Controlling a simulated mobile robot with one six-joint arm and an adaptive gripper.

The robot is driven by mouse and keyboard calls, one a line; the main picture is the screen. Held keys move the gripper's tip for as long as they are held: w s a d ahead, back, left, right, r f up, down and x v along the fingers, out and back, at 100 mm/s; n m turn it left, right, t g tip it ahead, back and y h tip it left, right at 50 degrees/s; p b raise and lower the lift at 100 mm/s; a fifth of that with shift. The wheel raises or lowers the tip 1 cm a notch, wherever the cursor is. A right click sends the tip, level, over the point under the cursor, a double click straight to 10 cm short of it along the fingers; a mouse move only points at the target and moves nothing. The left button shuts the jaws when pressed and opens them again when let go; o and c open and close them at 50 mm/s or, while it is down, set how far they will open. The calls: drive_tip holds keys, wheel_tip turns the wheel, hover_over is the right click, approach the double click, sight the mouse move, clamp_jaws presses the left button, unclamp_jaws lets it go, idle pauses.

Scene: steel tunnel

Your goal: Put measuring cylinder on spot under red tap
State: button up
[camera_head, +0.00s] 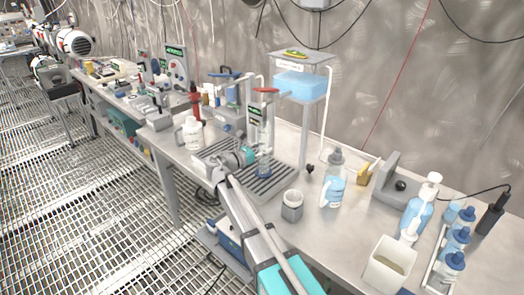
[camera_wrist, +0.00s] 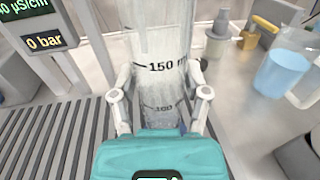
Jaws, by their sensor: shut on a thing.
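The measuring cylinder (camera_wrist: 163,45) is clear, with black marks of 150 and 100. It stands about upright between the fingers of my gripper (camera_wrist: 160,78), which is shut on it. In the head view my gripper (camera_head: 256,156) is over the slatted drip tray (camera_head: 283,183), with the cylinder's blue foot (camera_head: 264,172) low over the slats. I cannot tell whether the foot touches them. The red tap (camera_head: 266,90) is above the cylinder, on a stand at the back of the tray. The spot itself cannot be made out; my gripper hides part of the tray.
A water tank (camera_head: 300,84) stands on a tall frame behind. A white bottle (camera_head: 192,133) is left of the tray. A grey cup (camera_head: 292,204), a blue-liquid bottle (camera_head: 334,180) and a white container (camera_head: 389,264) are to the right. Some bench between them is clear.

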drive_tip(key=shift+f, duration=0.1)
drive_tip(key=o, duration=1.2)
drive_tip(key=shift+r, duration=0.2)
drive_tip(key=v, duration=1.2)
